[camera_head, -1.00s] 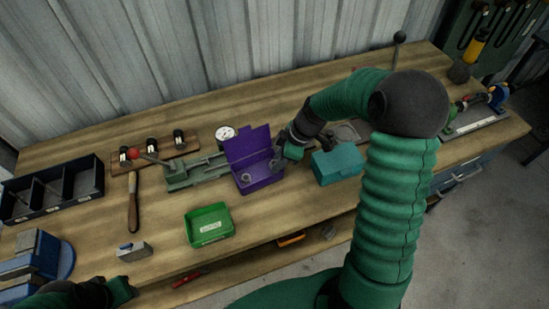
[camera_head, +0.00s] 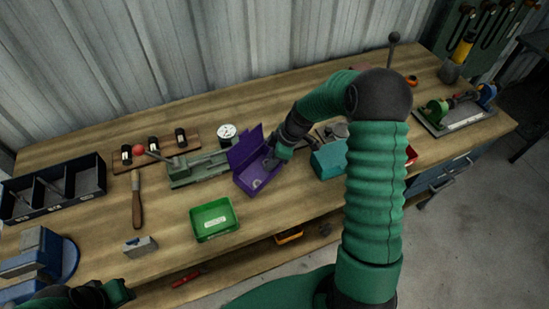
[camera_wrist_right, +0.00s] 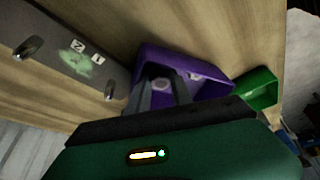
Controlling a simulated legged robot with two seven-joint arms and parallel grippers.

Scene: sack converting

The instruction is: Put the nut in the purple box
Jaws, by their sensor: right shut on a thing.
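The purple box (camera_head: 243,181) stands open on the bench, its lid raised at the back. My right gripper (camera_head: 269,162) is at the box's right part, fingers pointing down at its opening. In the right wrist view, the fingers (camera_wrist_right: 163,92) reach over the purple box (camera_wrist_right: 207,71) and sit close together. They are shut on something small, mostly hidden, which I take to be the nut.
A green tray (camera_head: 214,222) stands in front of the purple box. A teal box (camera_head: 329,160) is close to my right forearm. A grey-green fixture (camera_head: 195,168) with a dial gauge (camera_head: 226,132) is left of the box.

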